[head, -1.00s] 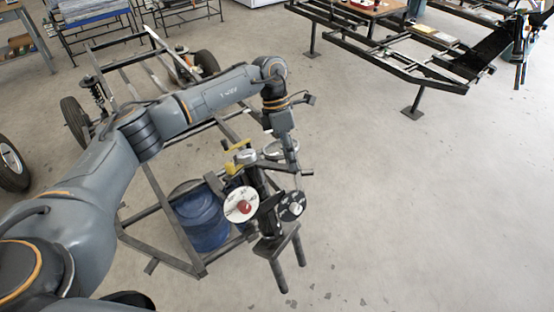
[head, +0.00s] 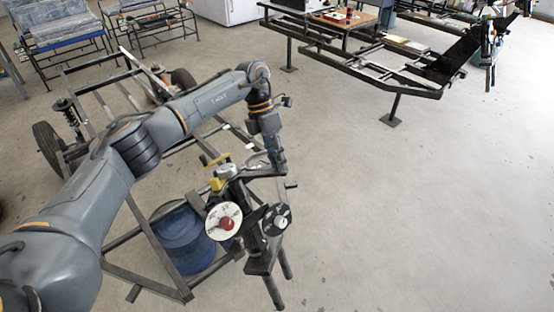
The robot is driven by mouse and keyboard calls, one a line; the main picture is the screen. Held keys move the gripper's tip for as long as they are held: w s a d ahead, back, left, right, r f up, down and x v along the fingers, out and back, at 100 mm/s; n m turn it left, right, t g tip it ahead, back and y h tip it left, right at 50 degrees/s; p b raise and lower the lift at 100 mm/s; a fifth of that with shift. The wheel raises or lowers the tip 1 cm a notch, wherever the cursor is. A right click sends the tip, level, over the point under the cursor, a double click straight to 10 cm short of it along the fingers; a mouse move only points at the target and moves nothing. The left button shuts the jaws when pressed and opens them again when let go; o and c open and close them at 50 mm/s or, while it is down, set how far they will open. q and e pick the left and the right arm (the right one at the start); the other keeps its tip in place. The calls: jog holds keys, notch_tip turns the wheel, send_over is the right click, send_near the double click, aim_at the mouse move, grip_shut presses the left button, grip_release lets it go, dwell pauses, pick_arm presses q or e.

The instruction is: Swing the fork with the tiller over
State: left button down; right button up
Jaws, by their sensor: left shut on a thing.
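My left arm reaches in from the left, and its gripper (head: 279,166) points down at the top of the dark fork assembly at the front end of the frame. It is shut on a thin dark bar, which looks like the tiller (head: 258,175); the fingers hide part of it. The fork (head: 267,262) has two dark prongs that point down and toward the front. A white dial disk with a red centre (head: 224,220) and a dark disk (head: 276,220) sit on either side of it. My right gripper is out of view.
The steel frame (head: 150,282) stands on the floor around a blue drum (head: 183,240). A yellow part (head: 220,176) sits just left of the fork top. A wheel (head: 48,149) is at the far left. The floor to the right is clear up to another dark frame (head: 390,75).

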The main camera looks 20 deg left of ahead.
pick_arm(q)
jog(key=c, duration=1.1)
grip_release()
jog(key=shift+r, duration=0.15)
jog(key=v, duration=1.1)
jog(key=shift+a+r, duration=0.2)
jog(key=shift+r, duration=0.15)
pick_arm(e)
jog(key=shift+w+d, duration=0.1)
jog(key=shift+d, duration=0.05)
pick_arm(q)
jog(key=shift+w, duration=0.1)
